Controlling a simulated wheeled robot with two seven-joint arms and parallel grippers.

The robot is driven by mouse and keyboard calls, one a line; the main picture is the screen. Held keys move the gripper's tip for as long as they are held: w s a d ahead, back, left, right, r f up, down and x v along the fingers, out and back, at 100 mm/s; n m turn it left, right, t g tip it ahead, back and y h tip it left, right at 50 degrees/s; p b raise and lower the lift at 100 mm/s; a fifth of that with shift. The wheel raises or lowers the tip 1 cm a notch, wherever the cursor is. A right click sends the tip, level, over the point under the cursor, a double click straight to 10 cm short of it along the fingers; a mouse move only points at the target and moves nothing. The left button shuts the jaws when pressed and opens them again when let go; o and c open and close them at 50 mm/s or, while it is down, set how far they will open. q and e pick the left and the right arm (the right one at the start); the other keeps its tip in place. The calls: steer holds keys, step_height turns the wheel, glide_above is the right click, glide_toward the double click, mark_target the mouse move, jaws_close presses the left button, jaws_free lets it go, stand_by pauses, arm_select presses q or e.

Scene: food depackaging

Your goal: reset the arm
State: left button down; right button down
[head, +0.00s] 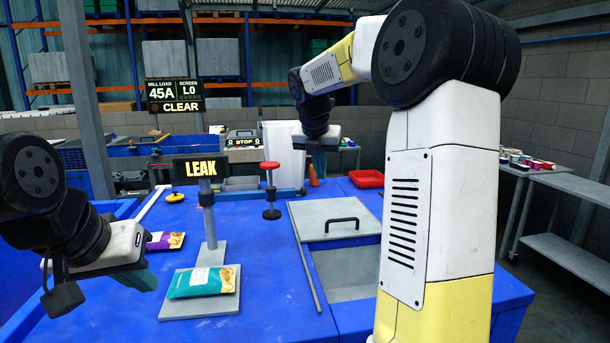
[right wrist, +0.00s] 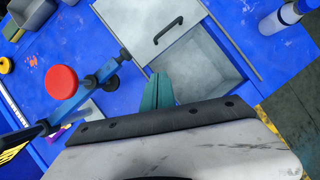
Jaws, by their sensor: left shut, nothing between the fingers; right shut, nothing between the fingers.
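My left gripper (head: 146,279) is at the left of the head view, its green fingers shut and empty, low beside a purple packet (head: 165,241). My right arm reaches up and over the right side of the head view. My right gripper is hidden or too small to make out clearly there, beyond the table's middle. In the right wrist view my right gripper (right wrist: 157,80) shows its green fingers together, empty, above the grey hatch area. A teal packet (head: 201,282) lies on a grey plate (head: 184,307) below the LEAK sign (head: 200,168).
A grey lid with a black handle (head: 342,221) lies beside an open recess (head: 345,270) in the blue table (head: 262,268). A red-topped press (head: 270,190) stands near the middle. A red tray (head: 367,178) sits at the back. A side table with small coloured items (head: 525,161) stands right.

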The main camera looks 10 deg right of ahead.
steer(key=s+a+f+m+y, duration=0.1)
steer(key=s+a+f+m, duration=0.1)
steer(key=s+m, duration=0.8)
steer(key=s+a+f+m+t+y, duration=0.1)
steer(key=s+a+f+m+y, duration=0.1)
steer(key=s+m, duration=0.7)
steer(key=s+a+f+m+y, duration=0.1)
steer(key=s+a+f+m, duration=0.1)
steer(key=s+m, duration=0.8)
steer(key=shift+s+a+m+t+y, duration=0.3)
steer(key=shift+a+t, duration=0.1)
steer(key=shift+a, duration=0.5)
